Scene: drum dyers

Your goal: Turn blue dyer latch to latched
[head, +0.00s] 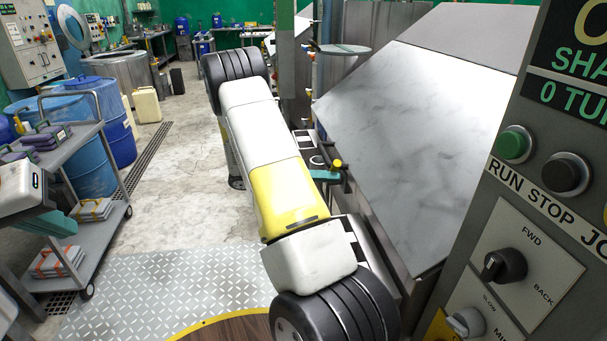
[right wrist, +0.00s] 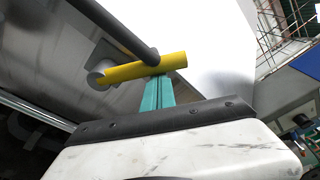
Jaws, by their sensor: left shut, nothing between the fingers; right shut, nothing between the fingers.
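The latch has a yellow grip (head: 337,163) beside the steel machine, under its sloped panel. In the right wrist view the yellow grip (right wrist: 150,68) lies nearly level, with a dark rod (right wrist: 115,28) meeting it and a grey round end at its left. My right gripper (head: 324,175) is shut and empty at the latch. Its teal fingers (right wrist: 158,92) reach up to the yellow grip, which covers their tips; I cannot tell whether they touch. My left gripper (head: 50,222) is shut and empty at the far left, beside the cart. No blue marking shows on the machine.
The sloped steel panel (head: 420,130) rises right of my right arm. A control panel (head: 530,200) with buttons and a knob stands close at the right. A grey cart (head: 95,215) and blue drums (head: 75,105) stand left. The floor between is clear.

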